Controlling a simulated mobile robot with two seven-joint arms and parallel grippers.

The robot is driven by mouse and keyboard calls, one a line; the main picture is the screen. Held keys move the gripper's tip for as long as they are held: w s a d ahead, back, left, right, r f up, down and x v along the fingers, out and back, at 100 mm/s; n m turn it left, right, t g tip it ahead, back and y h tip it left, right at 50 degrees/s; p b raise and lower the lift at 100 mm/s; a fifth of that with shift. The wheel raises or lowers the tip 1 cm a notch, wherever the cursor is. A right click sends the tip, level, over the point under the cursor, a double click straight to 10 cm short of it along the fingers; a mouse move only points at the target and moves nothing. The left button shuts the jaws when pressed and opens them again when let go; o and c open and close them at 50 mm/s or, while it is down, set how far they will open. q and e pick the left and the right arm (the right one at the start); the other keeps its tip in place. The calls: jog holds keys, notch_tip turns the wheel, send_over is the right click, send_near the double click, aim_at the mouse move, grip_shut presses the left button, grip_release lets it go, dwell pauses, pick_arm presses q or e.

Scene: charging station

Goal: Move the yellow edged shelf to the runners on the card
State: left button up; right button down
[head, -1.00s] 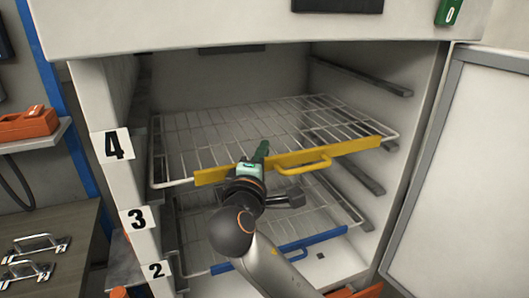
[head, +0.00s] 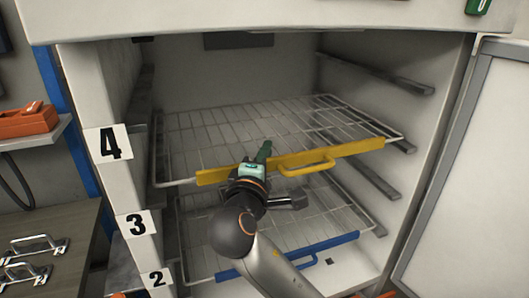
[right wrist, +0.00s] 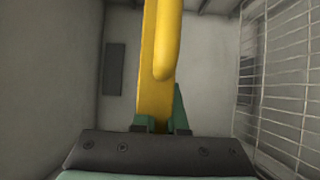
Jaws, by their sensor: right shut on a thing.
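The yellow edged shelf (head: 345,151) is a wire rack with a yellow front bar and handle, in the open cabinet between the heights of labels 4 and 3. Its right end is close to a side runner (head: 404,146); whether it rests there I cannot tell. My right gripper (head: 262,152) is shut on the yellow bar, left of the handle. The right wrist view shows the bar (right wrist: 158,75) between my green fingers (right wrist: 162,124). Number cards 4 (head: 114,143), 3 (head: 136,223) and 2 (head: 157,278) are on the left post. My left gripper is not in view.
A blue edged shelf (head: 335,239) sits lower in the cabinet. An empty upper runner (head: 375,72) is on the right wall. The open door (head: 470,170) stands at the right. A side shelf with an orange item (head: 27,121) and drawers with metal handles (head: 35,247) are at the left.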

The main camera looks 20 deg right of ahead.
jog(key=shift+w+d+f, duration=0.15)
jog(key=shift+w+f, duration=0.05)
jog(key=shift+f, duration=0.05)
jog(key=shift+s, duration=0.1)
jog(key=shift+f, duration=0.2)
dwell(0.7)
